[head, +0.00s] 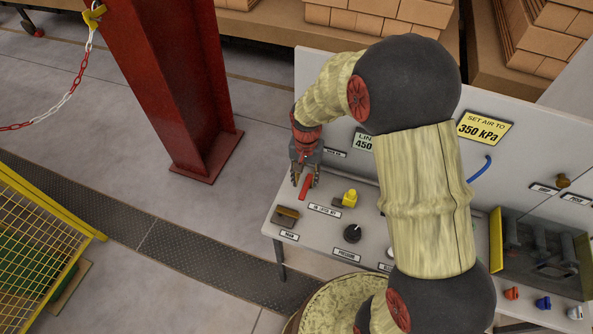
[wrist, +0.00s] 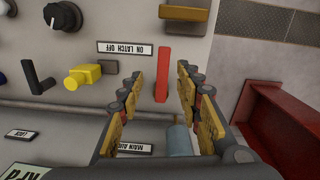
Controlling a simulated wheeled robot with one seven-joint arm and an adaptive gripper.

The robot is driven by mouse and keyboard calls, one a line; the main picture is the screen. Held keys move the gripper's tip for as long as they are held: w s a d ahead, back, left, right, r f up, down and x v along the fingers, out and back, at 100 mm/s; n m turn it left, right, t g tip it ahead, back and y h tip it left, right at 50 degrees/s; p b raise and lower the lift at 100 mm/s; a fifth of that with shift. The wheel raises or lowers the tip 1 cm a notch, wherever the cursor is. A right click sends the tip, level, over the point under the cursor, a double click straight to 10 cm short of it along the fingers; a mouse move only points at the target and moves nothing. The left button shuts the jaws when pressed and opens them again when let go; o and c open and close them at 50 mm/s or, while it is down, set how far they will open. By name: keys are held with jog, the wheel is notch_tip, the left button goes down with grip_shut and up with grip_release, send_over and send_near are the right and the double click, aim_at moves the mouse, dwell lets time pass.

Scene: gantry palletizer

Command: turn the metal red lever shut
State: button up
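The red lever (head: 305,187) is a flat red bar on the grey control panel (head: 318,238), beside a white label that reads "ON LATCH OFF" in the wrist view. It also shows in the wrist view (wrist: 163,75), where it stands upright in the picture. My gripper (head: 305,176) is over the panel's left end. In the wrist view my gripper (wrist: 160,82) is open, with one yellow-padded finger on each side of the lever. Gaps show between the lever and both fingers.
A yellow knob (head: 350,198) and a black pressure dial (head: 352,233) stand right of the lever. A brass-coloured handle (head: 287,213) lies to its left. A red steel column (head: 185,90) rises from the floor at left. An upright back panel (head: 335,100) stands behind.

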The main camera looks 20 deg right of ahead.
aim_at(304, 190)
jog(key=shift+w+r+m, duration=0.3)
jog(key=shift+w+m, duration=0.1)
jog(key=shift+w, duration=0.2)
jog(key=shift+s+a+r+m+t, duration=0.1)
jog(key=shift+s+m+t, duration=0.2)
jog(key=shift+s, duration=0.1)
jog(key=shift+w+f, duration=0.2)
jog(key=shift+f, duration=3.7)
jog(key=c, duration=0.3)
grip_shut()
